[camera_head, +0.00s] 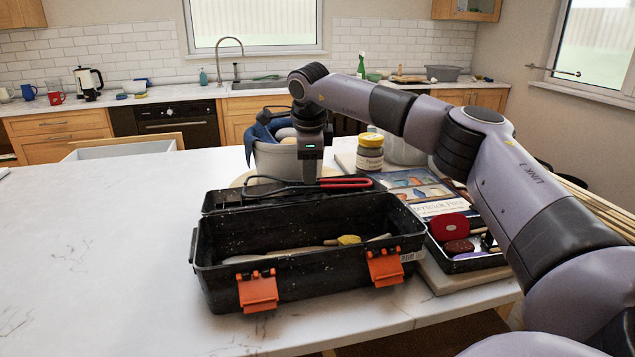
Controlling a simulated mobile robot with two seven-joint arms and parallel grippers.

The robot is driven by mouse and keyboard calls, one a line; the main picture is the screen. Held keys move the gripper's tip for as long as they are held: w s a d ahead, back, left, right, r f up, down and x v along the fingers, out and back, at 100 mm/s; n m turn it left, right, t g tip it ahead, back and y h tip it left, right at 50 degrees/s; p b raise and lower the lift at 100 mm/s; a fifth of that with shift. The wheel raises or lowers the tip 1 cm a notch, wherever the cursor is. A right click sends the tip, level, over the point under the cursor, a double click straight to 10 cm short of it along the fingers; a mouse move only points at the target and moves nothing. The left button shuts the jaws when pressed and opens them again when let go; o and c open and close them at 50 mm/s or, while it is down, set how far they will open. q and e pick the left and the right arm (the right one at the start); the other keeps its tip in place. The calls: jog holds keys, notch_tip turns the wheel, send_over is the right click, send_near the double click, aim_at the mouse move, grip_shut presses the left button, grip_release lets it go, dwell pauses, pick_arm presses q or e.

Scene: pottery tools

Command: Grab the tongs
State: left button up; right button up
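The tongs (346,183), with red handles and dark metal jaws reaching left, lie across the back part of the open black toolbox (300,267). My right arm comes in from the right and bends down, with my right gripper (309,179) pointing down over the middle of the tongs, just left of the red handles. Its fingertips are small and dark against the tool, so I cannot tell whether they are apart or closed on it. My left gripper is not in view.
The toolbox has orange latches (258,291) in front and a few tools inside. A grey bucket (272,161) stands behind it. A yellow-lidded jar (370,152) and an open tin of tools (470,264) are on the right. The white counter (95,260) is clear on the left.

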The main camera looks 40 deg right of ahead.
jog(key=shift+w+x, duration=0.2)
jog(key=shift+x, duration=1.95)
jog(key=shift+d+p, duration=0.1)
jog(key=shift+p, duration=0.25)
grip_shut()
